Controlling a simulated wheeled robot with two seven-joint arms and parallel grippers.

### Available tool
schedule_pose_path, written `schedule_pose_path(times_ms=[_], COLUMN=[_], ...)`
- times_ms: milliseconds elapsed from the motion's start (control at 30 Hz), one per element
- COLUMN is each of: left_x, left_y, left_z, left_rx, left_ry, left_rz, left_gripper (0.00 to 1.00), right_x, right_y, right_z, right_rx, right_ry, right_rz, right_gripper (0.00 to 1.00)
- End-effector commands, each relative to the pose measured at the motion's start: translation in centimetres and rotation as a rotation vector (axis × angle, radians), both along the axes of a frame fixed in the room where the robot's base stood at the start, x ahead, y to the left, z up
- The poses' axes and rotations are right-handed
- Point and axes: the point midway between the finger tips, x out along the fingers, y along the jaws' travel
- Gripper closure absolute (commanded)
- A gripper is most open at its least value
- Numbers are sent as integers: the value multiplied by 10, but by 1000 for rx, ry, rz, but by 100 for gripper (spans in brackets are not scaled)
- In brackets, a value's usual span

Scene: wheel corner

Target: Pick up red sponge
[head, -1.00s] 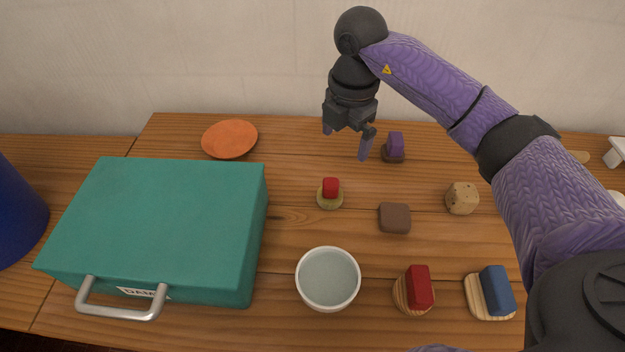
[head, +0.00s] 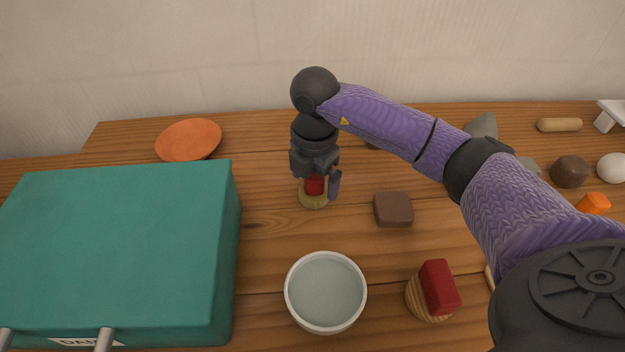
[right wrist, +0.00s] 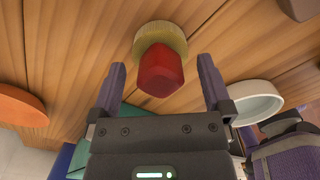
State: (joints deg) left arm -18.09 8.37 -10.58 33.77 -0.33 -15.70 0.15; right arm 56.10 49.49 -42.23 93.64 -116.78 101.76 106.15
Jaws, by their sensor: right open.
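A small red block (head: 314,184), which looks like the red sponge, sits on a round yellow-green base (head: 313,201) on the wooden table. My right gripper (head: 318,189) is open right above it, pointing down. In the right wrist view the red block (right wrist: 160,74) lies between the two spread fingers, with a gap on each side, and its base (right wrist: 159,34) shows beyond it. A second, longer red block (head: 440,287) sits on an oval wooden base at the front right. My left gripper is not in view.
A teal case (head: 110,250) stands at left and an orange plate (head: 189,140) behind it. A white bowl (head: 326,292) is in front of the gripper, a brown block (head: 393,209) to its right. Several more objects lie at far right, beyond my right arm.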

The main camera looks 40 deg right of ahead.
Motion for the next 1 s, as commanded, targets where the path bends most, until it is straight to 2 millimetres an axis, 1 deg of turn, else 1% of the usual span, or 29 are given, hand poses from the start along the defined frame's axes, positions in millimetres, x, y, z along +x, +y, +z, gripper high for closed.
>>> schedule_pose_path(times_ms=[67,100,167,200,233,533,700,767,867,900,1000], left_x=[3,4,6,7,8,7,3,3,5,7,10], left_y=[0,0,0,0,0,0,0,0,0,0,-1], left_z=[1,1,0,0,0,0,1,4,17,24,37], left_rx=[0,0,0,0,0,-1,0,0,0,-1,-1], left_ry=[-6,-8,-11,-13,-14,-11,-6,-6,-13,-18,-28], left_rz=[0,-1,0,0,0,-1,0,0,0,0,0], left_gripper=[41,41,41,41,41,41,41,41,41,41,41], right_x=[0,0,0,0,0,0,0,0,0,1,1], right_y=[0,0,0,0,0,0,0,0,0,0,0], right_z=[2,2,3,3,3,2,3,7,31,44,73], right_rx=[0,0,0,0,0,0,0,1,1,1,1], right_ry=[-2,-2,-1,-1,-1,-1,-1,-3,-7,-9,-10], right_rz=[0,0,0,0,0,0,0,0,0,0,0], right_gripper=[0,8,21,30,36,99,100,100,100,100,100])
